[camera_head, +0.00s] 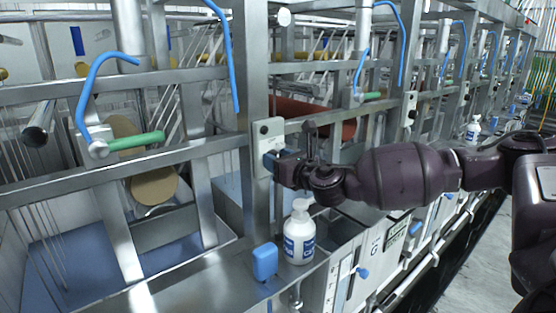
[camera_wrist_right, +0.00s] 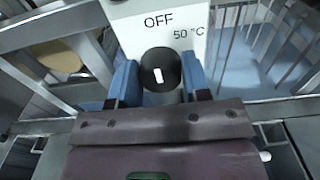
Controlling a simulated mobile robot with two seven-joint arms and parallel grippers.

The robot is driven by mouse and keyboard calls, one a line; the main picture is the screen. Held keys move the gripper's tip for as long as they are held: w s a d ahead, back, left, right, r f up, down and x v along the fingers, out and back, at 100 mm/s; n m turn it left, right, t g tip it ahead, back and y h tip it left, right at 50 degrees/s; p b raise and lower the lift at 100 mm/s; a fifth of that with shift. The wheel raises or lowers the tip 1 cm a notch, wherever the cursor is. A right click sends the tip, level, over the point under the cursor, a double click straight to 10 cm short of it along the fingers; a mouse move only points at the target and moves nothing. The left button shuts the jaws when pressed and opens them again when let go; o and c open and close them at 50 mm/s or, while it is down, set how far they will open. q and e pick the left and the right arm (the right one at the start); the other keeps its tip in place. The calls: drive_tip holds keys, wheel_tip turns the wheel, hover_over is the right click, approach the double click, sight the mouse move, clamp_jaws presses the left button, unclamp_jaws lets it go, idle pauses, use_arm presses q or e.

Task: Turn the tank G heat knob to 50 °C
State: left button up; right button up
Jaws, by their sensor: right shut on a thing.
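The heat knob (camera_wrist_right: 160,70) is a round black knob with a short white mark, on a white panel (camera_wrist_right: 185,20) labelled "OFF" at the top and "50 °C" to the upper right. The white mark looks close to upright; which label it points at is hard to tell. My right gripper (camera_wrist_right: 160,80) has its blue fingers on both sides of the knob, shut on it. In the head view my right gripper (camera_head: 271,163) is at the lower part of the panel (camera_head: 267,133) on a steel post, hiding this knob. My left gripper is not in view.
A white cabinet front marked "G" (camera_head: 376,244) is below my arm.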

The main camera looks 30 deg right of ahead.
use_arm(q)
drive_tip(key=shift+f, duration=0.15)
use_arm(e)
drive_tip(key=shift+m, duration=0.4)
use_arm(q)
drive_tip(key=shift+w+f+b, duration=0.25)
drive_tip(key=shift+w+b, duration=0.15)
drive_tip(key=shift+b, duration=0.55)
use_arm(e)
drive_tip(key=shift+d+f+m, duration=0.1)
drive_tip(key=shift+m, duration=2.6)
drive_tip(key=shift+d+m, duration=0.1)
drive_tip(key=shift+m, duration=2.6)
drive_tip(key=o, duration=0.9)
